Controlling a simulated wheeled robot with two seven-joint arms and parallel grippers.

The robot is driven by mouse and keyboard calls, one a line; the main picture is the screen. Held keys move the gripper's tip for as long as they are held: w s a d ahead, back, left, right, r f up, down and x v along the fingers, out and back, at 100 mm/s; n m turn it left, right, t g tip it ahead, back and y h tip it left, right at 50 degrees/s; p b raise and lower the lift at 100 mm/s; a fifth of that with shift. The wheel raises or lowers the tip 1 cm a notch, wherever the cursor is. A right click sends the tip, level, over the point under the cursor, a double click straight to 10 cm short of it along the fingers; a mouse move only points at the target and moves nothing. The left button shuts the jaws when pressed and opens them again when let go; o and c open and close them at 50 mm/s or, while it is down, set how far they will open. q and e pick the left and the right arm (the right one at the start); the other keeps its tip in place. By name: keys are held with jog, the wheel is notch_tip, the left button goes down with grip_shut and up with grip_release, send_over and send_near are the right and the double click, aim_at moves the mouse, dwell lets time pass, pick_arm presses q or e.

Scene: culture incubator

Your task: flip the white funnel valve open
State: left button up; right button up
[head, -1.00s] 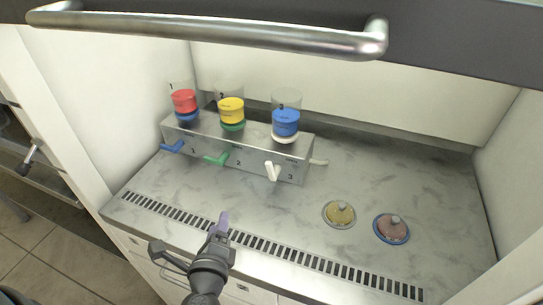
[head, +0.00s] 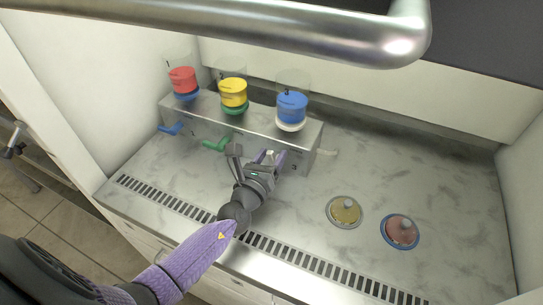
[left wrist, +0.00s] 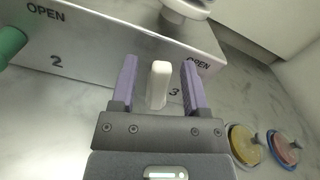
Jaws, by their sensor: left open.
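The white funnel valve handle (left wrist: 158,84) stands between the two purple fingers of my left gripper (left wrist: 160,88) in the left wrist view, with a gap on each side. It is on the front of the steel manifold (left wrist: 115,38), beside the number 3. In the head view my left gripper (head: 270,157) reaches in from the left and mostly hides the white handle. The gripper is open around the handle. The white-based funnel with a blue filling (head: 291,107) stands above it. My right gripper does not show.
A blue handle (head: 171,129) and a green handle (head: 215,144) are to the left on the manifold. Funnels with red (head: 183,80) and yellow (head: 233,92) fillings stand on top. Two round lidded pieces, yellow (head: 344,211) and red (head: 399,231), lie at right. A metal bar (head: 300,25) crosses the top.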

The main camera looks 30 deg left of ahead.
pick_arm(q)
jog(key=shift+w, duration=0.15)
grip_shut()
jog(key=shift+d+r+m+p, duration=0.15)
jog(key=shift+d+m+p, duration=0.15)
jog(key=shift+m, duration=0.6)
jog(key=shift+d+m, duration=0.2)
jog(key=shift+m, duration=0.6)
grip_release()
